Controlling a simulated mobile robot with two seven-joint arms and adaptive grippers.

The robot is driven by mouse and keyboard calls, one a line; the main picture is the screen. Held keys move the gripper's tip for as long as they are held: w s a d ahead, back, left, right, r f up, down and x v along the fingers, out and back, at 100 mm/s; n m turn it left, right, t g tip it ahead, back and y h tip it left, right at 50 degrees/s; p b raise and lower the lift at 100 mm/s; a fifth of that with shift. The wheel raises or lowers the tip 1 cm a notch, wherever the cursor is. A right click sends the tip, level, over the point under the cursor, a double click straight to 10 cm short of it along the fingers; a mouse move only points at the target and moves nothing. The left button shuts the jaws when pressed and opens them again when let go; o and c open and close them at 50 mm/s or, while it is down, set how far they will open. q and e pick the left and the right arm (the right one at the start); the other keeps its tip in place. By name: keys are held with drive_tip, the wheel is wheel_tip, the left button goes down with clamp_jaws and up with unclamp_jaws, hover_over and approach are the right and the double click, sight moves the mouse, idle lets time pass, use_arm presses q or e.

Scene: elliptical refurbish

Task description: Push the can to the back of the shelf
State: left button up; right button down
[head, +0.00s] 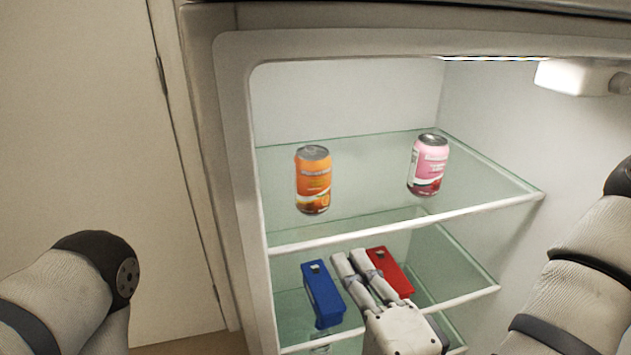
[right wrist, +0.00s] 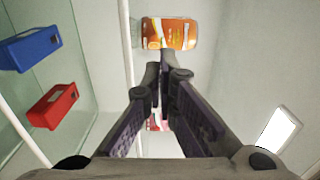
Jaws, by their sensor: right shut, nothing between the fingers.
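Two cans stand upright on the top glass shelf of the open fridge. The orange can (head: 313,180) is on the left and the pink can (head: 428,165) is on the right. My right gripper (head: 350,258) is shut and empty; in the head view it appears below the cans, overlapping the lower shelf. In the right wrist view the orange can (right wrist: 180,33) is just beyond the fingertips (right wrist: 165,68), with no clear contact. The pink can (right wrist: 155,122) is mostly hidden behind the fingers there. My left gripper is out of view; only part of that arm shows.
The top shelf (head: 375,228) has a white front edge. A blue box (head: 323,293) and a red box (head: 391,271) are on the lower shelf, partly behind my right gripper. A white fixture (head: 577,77) is at the fridge's upper right. The shelf behind the cans is clear.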

sight(317, 197)
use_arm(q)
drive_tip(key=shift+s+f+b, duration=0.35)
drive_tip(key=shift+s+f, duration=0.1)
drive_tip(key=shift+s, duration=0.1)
use_arm(e)
drive_tip(key=x, duration=1.3)
drive_tip(key=shift+w+r, duration=0.1)
drive_tip(key=shift+w, duration=0.35)
drive_tip(key=shift+w, duration=0.1)
